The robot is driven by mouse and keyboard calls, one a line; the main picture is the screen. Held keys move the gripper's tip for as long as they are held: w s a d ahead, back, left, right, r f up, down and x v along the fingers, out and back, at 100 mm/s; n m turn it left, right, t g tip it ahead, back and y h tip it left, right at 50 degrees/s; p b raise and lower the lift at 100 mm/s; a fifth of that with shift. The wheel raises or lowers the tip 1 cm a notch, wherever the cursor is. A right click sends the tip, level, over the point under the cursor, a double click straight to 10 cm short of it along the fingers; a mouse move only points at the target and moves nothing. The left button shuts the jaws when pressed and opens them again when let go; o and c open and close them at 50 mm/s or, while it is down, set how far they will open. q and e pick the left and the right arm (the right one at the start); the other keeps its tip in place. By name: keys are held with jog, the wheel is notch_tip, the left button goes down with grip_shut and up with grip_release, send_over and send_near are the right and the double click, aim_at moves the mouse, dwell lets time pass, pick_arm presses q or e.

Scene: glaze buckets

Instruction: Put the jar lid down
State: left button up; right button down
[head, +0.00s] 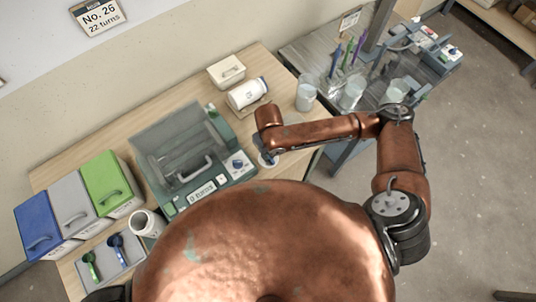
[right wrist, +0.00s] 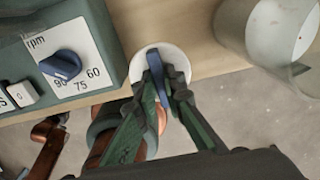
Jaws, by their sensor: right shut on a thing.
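The jar lid is a white disc (right wrist: 140,66) with a blue upright grip (right wrist: 156,75) across its middle. My right gripper (right wrist: 164,82) is shut on that blue grip, as the right wrist view shows. The lid is over or on the front edge strip of the wooden table (right wrist: 190,28), beside the mixing machine. I cannot tell whether it touches the wood. In the head view my right gripper (head: 267,156) is small and partly hidden by my arm, with the lid (head: 268,162) just below it. My left gripper is not in view.
The grey-green machine (head: 190,150) with a dial stands left of the lid. A clear beaker (head: 306,95) stands to the right. Blue, grey and green bins (head: 105,180) are at far left.

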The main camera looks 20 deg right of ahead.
jog(key=shift+w+d+f, duration=0.25)
jog(key=shift+w+f, duration=0.8)
jog(key=shift+f, duration=0.2)
jog(key=shift+w+d+f, duration=0.1)
jog(key=shift+w+f, duration=0.1)
jog(key=shift+f, duration=1.55)
jog(key=c, duration=2)
grip_release()
jog(key=shift+f, duration=0.15)
notch_tip(320, 180, up, 12)
jog(key=shift+r+p, duration=0.2)
jog(key=shift+p, duration=0.15)
